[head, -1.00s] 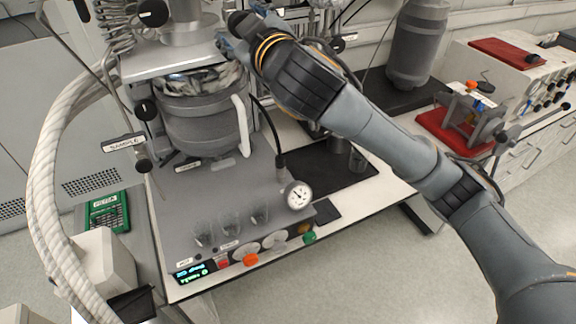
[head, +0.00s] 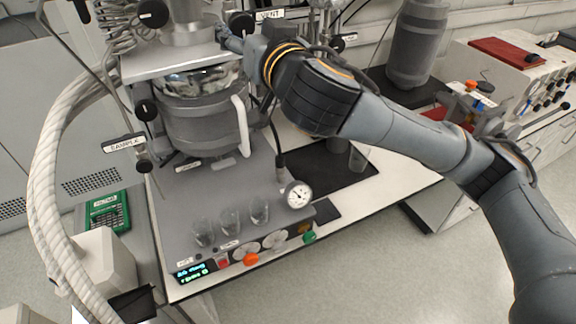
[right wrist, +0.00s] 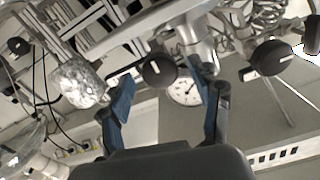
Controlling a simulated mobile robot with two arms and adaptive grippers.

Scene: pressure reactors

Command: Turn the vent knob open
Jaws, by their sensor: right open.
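The VENT label (head: 270,14) shows at the top of the head view, with a black knob (head: 240,22) just left of it. My right gripper (head: 226,38) is just below this knob, partly hidden by its own wrist. In the right wrist view, my right gripper's blue fingers (right wrist: 162,82) stand apart and empty. A black knob with a white mark (right wrist: 158,70) appears between their tips, and I see no clear contact. It looks like the vent knob, but its label does not show there. My left gripper is not in view.
Another black knob (right wrist: 270,57) is to the right in the wrist view. The steel reactor vessel (head: 205,120) stands below my right gripper. A pressure gauge (head: 298,195) and glass beakers (head: 231,220) are lower down. A thick white hose (head: 50,190) runs along the left.

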